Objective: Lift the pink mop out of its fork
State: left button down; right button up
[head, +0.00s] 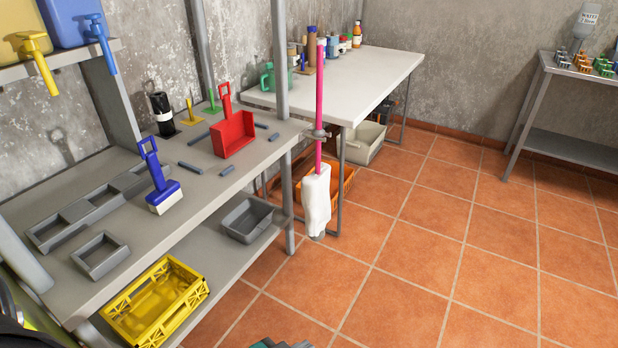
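The pink mop (319,90) hangs upright, its pink handle at the top and its white head (316,200) at the bottom. The handle passes through a small grey fork (308,134) that reaches out from the metal post at the bench's corner. The mop head hangs clear above the tiled floor, in front of an orange crate. Neither of my grippers can be made out in the head view. A small dark teal shape cut off at the bottom edge is too little to identify.
A grey workbench (225,185) at left holds a red dustpan (233,134) and a blue brush (157,180). A yellow crate (155,303) sits on its lower shelf. A white table (375,75) with bottles stands behind the mop. Tiled floor (430,240) to the right is clear.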

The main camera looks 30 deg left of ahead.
aim_at(315, 192)
jog(key=i+l+u, duration=0.15)
jog(key=i+u, duration=0.3)
jog(key=i+l+u, duration=0.3)
jog(key=u, duration=0.15)
jog(key=i+l+u, duration=0.25)
jog(key=u, duration=0.15)
jog(key=i+l+u, duration=0.15)
jog(key=l+u, duration=0.25)
jog(key=i+l+u, duration=0.15)
jog(key=l+u, duration=0.85)
jog(key=l, duration=0.4)
jog(key=l+u, duration=0.3)
jog(key=l, duration=0.3)
